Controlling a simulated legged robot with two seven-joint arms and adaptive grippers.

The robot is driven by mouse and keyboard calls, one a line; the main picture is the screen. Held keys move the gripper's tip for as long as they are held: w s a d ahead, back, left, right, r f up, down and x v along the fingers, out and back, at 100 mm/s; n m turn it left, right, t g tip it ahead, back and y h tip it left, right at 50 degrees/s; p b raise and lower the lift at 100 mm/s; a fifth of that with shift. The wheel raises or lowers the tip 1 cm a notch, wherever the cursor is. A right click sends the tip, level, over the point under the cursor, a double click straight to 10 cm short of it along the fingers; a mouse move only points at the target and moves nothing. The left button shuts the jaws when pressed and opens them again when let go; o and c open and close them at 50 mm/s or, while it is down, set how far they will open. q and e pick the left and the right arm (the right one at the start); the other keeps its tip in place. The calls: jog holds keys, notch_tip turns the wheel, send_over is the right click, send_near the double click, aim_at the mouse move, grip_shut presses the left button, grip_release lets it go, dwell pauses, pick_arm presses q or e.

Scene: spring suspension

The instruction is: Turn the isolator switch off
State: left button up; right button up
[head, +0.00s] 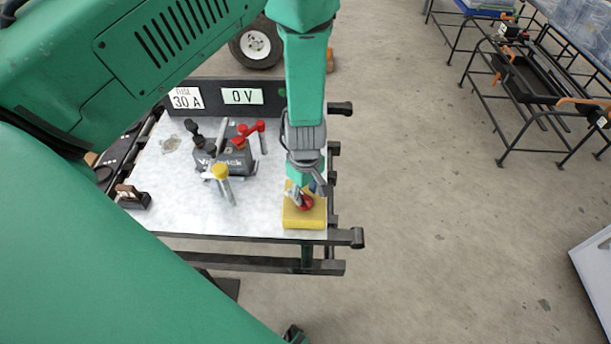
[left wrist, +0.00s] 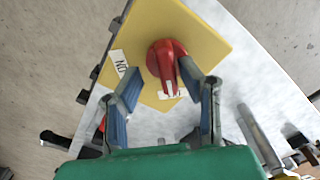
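The isolator switch is a red knob (head: 304,202) on a yellow block (head: 291,220) at the front right corner of the bench. In the left wrist view the red knob (left wrist: 166,60) stands on the yellow plate (left wrist: 205,35). A white mark on the knob points down in that view, towards a label mostly hidden by the knob. An "ON" label (left wrist: 119,63) lies to the left. My left gripper (head: 306,188) is above the switch. Its blue-padded fingers (left wrist: 160,72) are apart, with the knob between and just beyond their tips; contact is unclear.
A battery (head: 222,158) with red and black clamps and a yellow-capped part (head: 221,172) stand left of the switch. Behind are signs reading "30 A" (head: 187,98) and "0 V" (head: 242,96).

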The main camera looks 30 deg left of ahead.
aim_at(305, 194)
pick_arm(q)
jog(key=shift+s+f, duration=0.15)
jog(key=shift+s, duration=0.1)
jog(key=shift+d, duration=0.1)
notch_tip(305, 194, up, 12)
dwell(0.4)
jog(key=shift+f, duration=0.15)
